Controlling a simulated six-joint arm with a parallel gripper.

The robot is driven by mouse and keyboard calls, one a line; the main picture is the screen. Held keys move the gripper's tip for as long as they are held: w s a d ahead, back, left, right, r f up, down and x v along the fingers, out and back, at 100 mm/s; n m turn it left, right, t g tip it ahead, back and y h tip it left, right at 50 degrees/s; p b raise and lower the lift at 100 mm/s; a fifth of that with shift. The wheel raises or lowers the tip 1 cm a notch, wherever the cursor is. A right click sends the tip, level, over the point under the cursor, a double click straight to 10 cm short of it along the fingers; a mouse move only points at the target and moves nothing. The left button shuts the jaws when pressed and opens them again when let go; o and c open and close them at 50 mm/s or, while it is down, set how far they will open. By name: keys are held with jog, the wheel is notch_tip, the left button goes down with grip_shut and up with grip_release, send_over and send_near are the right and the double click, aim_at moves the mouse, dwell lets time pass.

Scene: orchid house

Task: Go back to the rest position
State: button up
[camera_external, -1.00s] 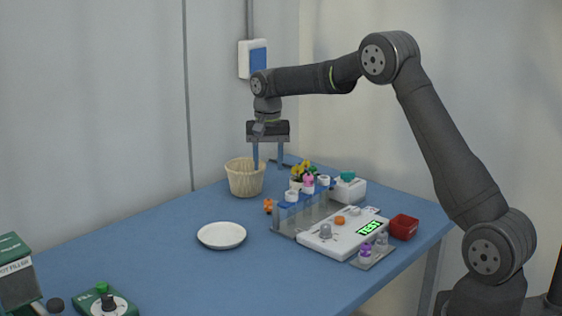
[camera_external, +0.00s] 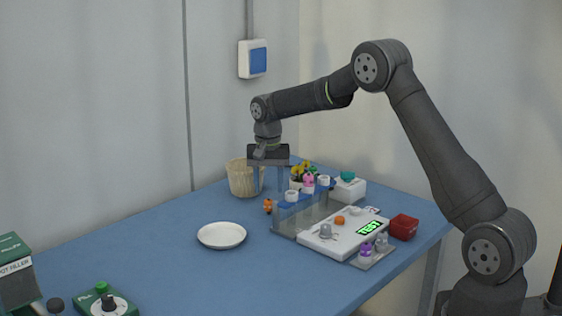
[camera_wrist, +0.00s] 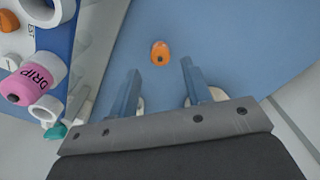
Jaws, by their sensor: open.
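My gripper (camera_external: 270,180) hangs pointing down over the far part of the blue table, beside the woven basket and behind the tube rack. Its two blue fingers are apart, with nothing between them. In the wrist view my gripper (camera_wrist: 158,88) also shows open and empty. A small orange item (camera_wrist: 160,53) with a dark spot lies on the table ahead of the fingertips; it also shows in the external view (camera_external: 268,206).
The woven basket (camera_external: 241,179) stands left of my gripper. A rack (camera_external: 290,211) with several capped tubes stands to the right, near a white tester (camera_external: 340,240) and a red tray (camera_external: 404,227). A white plate (camera_external: 222,235) lies on the open left table area.

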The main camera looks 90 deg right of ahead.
aim_at(269, 200)
notch_tip(269, 200, down, 5)
jog(key=shift+f, duration=0.1)
notch_tip(269, 200, up, 3)
jog(key=shift+f, duration=0.1)
jog(key=shift+r, duration=0.55)
jog(key=shift+f, duration=0.1)
